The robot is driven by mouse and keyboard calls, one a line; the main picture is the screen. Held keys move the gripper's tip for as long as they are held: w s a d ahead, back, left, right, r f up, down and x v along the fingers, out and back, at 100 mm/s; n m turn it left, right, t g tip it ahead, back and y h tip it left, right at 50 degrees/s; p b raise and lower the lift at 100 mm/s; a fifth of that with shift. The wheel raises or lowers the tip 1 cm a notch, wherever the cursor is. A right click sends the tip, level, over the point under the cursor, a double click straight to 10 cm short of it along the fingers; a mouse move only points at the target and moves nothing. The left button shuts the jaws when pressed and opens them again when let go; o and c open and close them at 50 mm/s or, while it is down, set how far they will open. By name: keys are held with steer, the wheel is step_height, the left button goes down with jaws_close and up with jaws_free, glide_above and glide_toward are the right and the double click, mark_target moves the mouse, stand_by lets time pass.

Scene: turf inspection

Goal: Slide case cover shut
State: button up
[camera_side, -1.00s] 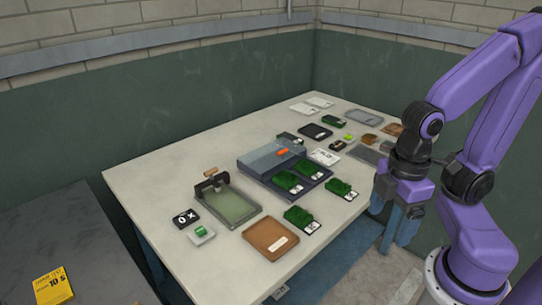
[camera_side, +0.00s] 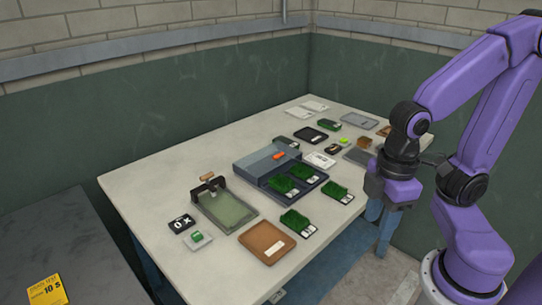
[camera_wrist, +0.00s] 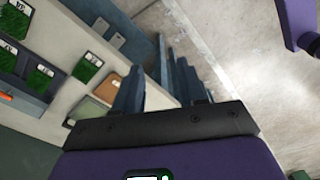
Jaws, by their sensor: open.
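The dark blue-grey case (camera_side: 311,190) sits near the middle of the table. Its grey sliding cover (camera_side: 260,162) lies over the back-left part and has an orange tab (camera_side: 279,156). Turf pieces (camera_side: 280,184) with white labels lie exposed in the front part, so the cover stands partly open. In the wrist view the turf pieces (camera_wrist: 41,75) and the orange tab (camera_wrist: 6,97) show at the left. My gripper (camera_side: 380,222) is open and empty, pointing down beside the table's right edge, apart from the case.
Loose turf pieces (camera_side: 337,192) lie right of and in front of the case. A brown tray (camera_side: 267,242) is at the front, and a framed green tray (camera_side: 228,209) stands left. Black and grey trays (camera_side: 311,134) lie behind. Bare table shows at the left.

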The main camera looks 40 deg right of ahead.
steer(key=w+a+r+m, duration=0.1)
steer(key=w+m, duration=0.3)
steer(key=w, duration=0.2)
steer(key=w+a+r+m, duration=0.2)
steer(key=w+m, duration=0.2)
steer(key=w, duration=0.2)
steer(key=r+m+t, duration=0.1)
steer(key=m+t, duration=0.1)
steer(key=m, duration=2)
glide_above(279, 154)
steer(key=s, duration=0.4)
steer(key=w+f, duration=0.1)
steer(key=f, duration=0.4)
steer(key=w+f, duration=0.1)
steer(key=f, duration=0.5)
steer(key=w+f, duration=0.1)
steer(key=f, duration=0.4)
steer(key=shift+w+a+f, duration=0.1)
steer(key=shift+w+f, duration=0.1)
steer(key=shift+w, duration=0.15)
jaws_close()
